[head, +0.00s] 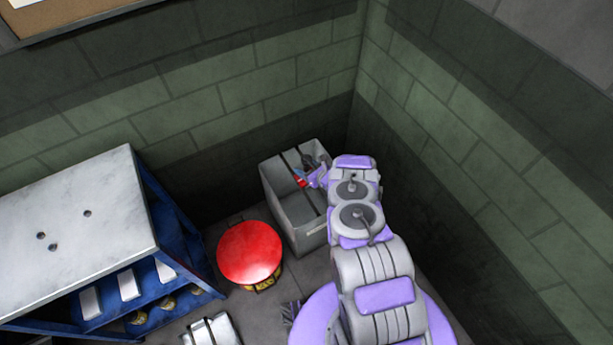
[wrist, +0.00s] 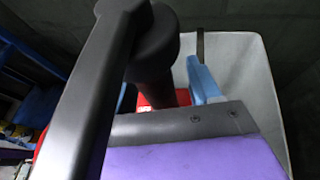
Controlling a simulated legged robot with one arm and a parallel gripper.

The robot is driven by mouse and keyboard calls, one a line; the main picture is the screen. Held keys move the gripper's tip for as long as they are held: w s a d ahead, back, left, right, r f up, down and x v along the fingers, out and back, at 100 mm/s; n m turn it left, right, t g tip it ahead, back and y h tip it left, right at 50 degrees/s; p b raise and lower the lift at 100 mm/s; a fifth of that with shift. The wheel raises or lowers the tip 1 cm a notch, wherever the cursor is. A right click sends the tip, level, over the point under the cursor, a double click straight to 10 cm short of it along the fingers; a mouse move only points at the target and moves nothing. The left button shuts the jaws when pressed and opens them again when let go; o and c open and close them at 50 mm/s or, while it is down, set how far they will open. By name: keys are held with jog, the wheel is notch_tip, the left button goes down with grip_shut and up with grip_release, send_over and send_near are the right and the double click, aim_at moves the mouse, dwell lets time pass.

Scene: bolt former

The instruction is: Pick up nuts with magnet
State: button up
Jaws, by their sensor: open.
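Three small dark spots, which look like nuts, lie on the pale worktop (head: 75,190) at the left: one nut (head: 87,213) apart, and two nuts (head: 47,242) close together. They are too small to tell for sure. Dark parts block much of the wrist view, where the pale bin wall (wrist: 235,65) shows behind.
A red round-topped drum (head: 249,252) stands between the bin and the blue workbench frame (head: 178,235). White boxes (head: 128,284) sit on the bench's lower shelf. A pale metal object (head: 212,330) is on the floor in front. Green block walls (head: 220,105) close the corner.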

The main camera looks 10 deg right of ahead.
jog(key=shift+w+a+f, duration=0.25)
jog(key=shift+w, duration=0.1)
grip_shut()
dwell(0.4)
